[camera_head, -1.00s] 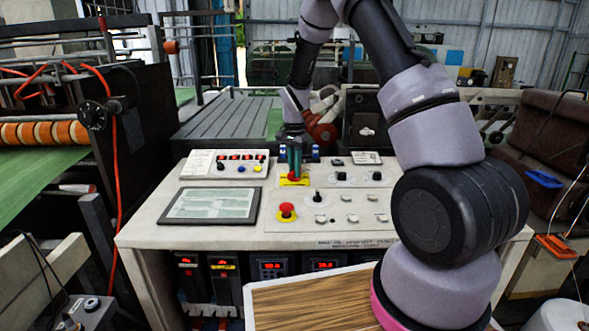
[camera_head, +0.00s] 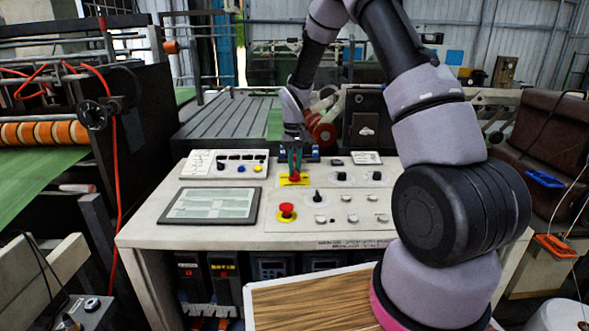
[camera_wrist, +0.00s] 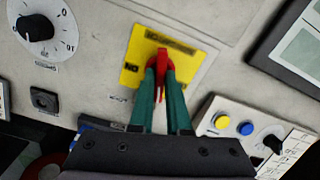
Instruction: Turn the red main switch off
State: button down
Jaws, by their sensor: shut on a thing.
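The red main switch (camera_head: 295,178) sits on a yellow plate (camera_head: 284,182) on the sloping control panel. In the wrist view the red switch handle (camera_wrist: 162,55) stands over the yellow plate (camera_wrist: 137,48), in line with the green fingers. My gripper (camera_head: 295,171) reaches down to it from behind the panel. In the wrist view my gripper (camera_wrist: 161,76) has its two green fingertips shut on the sides of the red handle. The fingers hide part of the handle. The small displays (camera_head: 240,157) on the white box beside it are dark.
A red emergency button (camera_head: 287,210) and a black knob (camera_head: 317,196) stand close in front of the switch. A tablet-like screen (camera_head: 211,204) lies to the left. The white box (camera_wrist: 240,125) with yellow and blue buttons is near the fingers.

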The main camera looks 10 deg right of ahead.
aim_at(295, 170)
jog(key=n, duration=0.5)
jog(key=shift+n, duration=0.3)
dwell(0.4)
jog(key=c, duration=0.9)
grip_release()
jog(key=shift+r, duration=0.1)
notch_tip(295, 170, up, 11)
jog(key=shift+f, duration=0.15)
